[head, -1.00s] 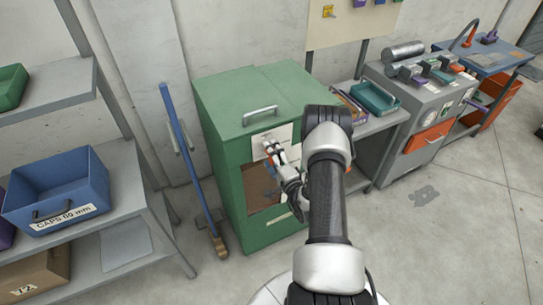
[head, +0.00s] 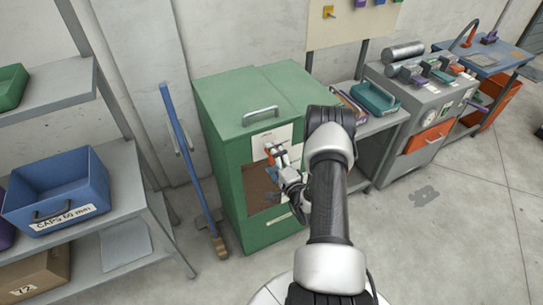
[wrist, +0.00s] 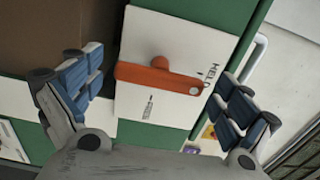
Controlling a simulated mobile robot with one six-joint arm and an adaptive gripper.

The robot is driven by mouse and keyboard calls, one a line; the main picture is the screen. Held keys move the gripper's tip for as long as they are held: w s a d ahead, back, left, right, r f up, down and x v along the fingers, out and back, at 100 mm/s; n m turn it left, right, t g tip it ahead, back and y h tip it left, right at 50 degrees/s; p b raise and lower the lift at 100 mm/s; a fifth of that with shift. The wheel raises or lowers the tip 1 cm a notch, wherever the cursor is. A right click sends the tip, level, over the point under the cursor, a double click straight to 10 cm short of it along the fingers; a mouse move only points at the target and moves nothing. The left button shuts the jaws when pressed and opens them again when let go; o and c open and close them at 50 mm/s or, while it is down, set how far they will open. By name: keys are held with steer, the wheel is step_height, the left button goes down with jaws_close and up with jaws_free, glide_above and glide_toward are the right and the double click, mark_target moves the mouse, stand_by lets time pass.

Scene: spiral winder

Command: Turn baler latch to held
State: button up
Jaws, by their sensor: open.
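The green baler (head: 236,170) has a white plate (head: 268,138) on its front with the orange latch on it. In the wrist view the orange latch (wrist: 158,75) lies nearly across the plate (wrist: 185,30), its white-dotted end at the right, near and just below the HELD lettering. A second small label on the plate is too small to read surely. My gripper (wrist: 155,108) is open, its blue-padded fingers apart on both sides of the latch and no contact visible. In the head view my gripper (head: 281,165) is in front of the plate and partly hides the latch.
The baler's opening shows brown material (head: 262,187). A handle (head: 260,115) sits on its top edge. A blue broom (head: 185,160) leans left of it. A shelf with a blue bin (head: 60,185) is at left. A bench with a teal tray (head: 375,98) stands at right.

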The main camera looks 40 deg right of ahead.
steer(key=v, duration=1.1)
